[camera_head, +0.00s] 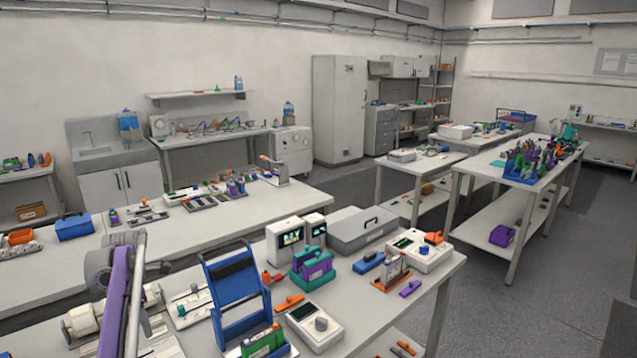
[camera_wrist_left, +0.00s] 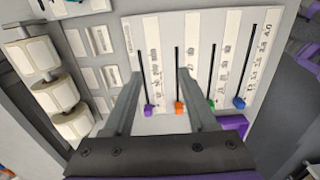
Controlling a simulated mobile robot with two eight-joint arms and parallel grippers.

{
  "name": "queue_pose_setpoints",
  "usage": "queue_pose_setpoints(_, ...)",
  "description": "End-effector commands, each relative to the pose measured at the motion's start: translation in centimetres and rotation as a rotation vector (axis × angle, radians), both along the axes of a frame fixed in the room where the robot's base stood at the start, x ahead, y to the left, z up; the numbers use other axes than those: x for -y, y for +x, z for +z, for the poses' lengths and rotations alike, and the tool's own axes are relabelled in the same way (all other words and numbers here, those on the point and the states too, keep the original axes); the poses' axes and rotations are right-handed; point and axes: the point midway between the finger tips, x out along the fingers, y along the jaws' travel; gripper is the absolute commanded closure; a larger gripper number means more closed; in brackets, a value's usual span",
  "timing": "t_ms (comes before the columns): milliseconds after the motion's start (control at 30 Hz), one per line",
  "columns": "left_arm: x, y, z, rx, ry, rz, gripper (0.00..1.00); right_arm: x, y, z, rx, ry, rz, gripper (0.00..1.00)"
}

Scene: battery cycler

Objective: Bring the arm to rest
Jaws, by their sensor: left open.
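My left arm (camera_head: 118,300), purple and grey, comes in at the lower left of the head view, above the front bench. Its gripper is hard to make out there. In the left wrist view my left gripper (camera_wrist_left: 158,78) is open, its two grey fingers apart with nothing held between them. Behind the fingers is a pale panel (camera_wrist_left: 208,50) with several dark slots. Purple (camera_wrist_left: 148,110), orange (camera_wrist_left: 179,107), green (camera_wrist_left: 211,104) and blue (camera_wrist_left: 239,102) knobs sit at the slots' lower ends. I cannot tell how far the fingers are from the panel. My right gripper is not in view.
A blue frame (camera_head: 236,288) stands close to the right of the arm. Behind it are a white screen device (camera_head: 284,242) and a grey case (camera_head: 362,230). The front bench is crowded. Grey floor (camera_head: 530,290) is open at the right. White rollers (camera_wrist_left: 56,98) lie left in the wrist view.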

Motion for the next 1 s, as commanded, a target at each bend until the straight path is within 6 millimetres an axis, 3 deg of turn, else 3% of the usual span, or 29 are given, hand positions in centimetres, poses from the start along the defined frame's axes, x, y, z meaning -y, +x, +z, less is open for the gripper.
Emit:
queue_pose_setpoints(67,0.0,0.0,0.1,0.001,0.001,-0.002,0.43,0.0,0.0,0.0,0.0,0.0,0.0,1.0)
queue_pose_setpoints(267,3.9,-1.1,2.8,0.048,0.027,-0.247,0.43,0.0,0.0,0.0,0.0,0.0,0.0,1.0)
queue_pose_setpoints(467,8.4,-3.7,5.0,0.103,0.068,-0.543,0.43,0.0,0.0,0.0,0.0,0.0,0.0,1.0)
queue_pose_setpoints(733,15.8,-11.1,6.0,0.183,0.169,-1.052,0.43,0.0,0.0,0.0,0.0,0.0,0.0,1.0)
queue_pose_setpoints(1000,21.7,-20.7,3.2,0.243,0.312,-1.559,0.43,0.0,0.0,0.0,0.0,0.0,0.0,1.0)
